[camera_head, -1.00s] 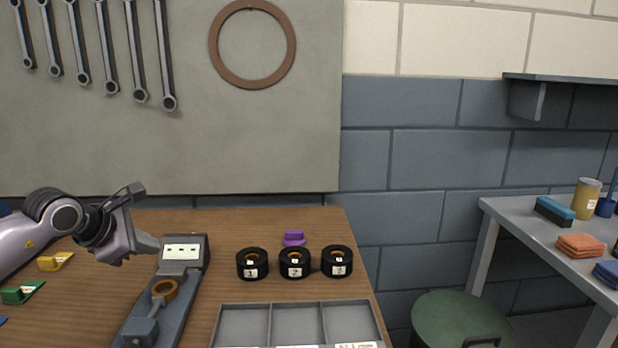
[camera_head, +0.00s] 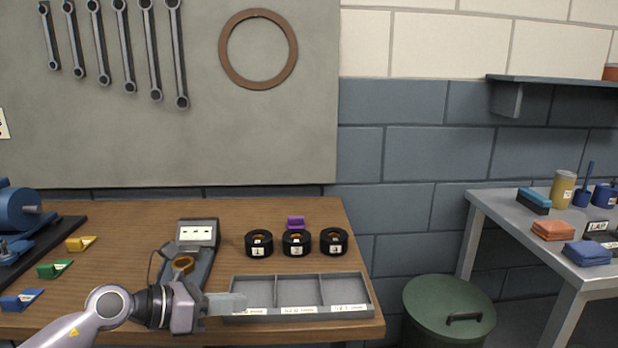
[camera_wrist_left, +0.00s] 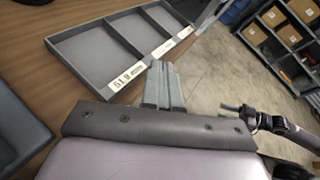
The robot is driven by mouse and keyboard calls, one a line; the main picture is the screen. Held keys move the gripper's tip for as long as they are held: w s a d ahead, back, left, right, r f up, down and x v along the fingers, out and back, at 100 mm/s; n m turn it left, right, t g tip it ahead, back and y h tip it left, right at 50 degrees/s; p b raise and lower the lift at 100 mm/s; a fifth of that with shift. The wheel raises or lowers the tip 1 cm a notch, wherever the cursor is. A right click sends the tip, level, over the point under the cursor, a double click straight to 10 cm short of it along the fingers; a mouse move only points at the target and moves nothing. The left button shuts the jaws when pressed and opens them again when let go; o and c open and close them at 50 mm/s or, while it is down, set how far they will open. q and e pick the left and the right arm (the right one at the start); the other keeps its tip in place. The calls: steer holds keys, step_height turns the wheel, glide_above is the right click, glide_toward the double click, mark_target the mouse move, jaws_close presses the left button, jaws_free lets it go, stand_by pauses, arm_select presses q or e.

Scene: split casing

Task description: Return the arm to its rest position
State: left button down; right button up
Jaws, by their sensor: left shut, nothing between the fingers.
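My left gripper (camera_head: 228,303) is shut and empty. In the head view it is low, over the front left corner of the grey three-compartment tray (camera_head: 372,296), pointing right. In the left wrist view the closed fingers (camera_wrist_left: 163,85) show beside the front edge of the tray (camera_wrist_left: 75,42), near the label reading 51.0. I cannot tell whether the fingers touch the tray. My right gripper is not clearly in view; a dark arm part shows at the right of the left wrist view.
A grey tester (camera_head: 198,232) with an orange ring stands behind my left arm. Three black numbered rolls (camera_head: 297,242) and a purple piece (camera_head: 296,222) sit behind the tray. Yellow, green and blue wedges (camera_head: 54,268) lie left. A green bin (camera_head: 448,305) stands right of the bench.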

arm_select(q)
steer(key=s+d+f+n+t+h, duration=0.1)
steer(key=s+d+n+t+h, duration=0.25)
steer(key=n, duration=0.45)
steer(key=s+a+f+n+y, duration=0.3)
steer(key=s+f+n, duration=0.4)
steer(key=n, duration=0.4)
steer(key=s+a+f+n+y+p, duration=0.1)
steer(key=s+a+f+n+y, duration=0.2)
steer(key=n, duration=0.9)
steer(key=s+a+f+n+y+p, duration=0.1)
steer(key=s+a+f+n+y, duration=0.3)
steer(key=s+f+n+y, duration=0.3)
steer(key=s+f+n, duration=0.4)
steer(key=s+f, duration=0.1)
steer(key=shift+f, duration=0.15)
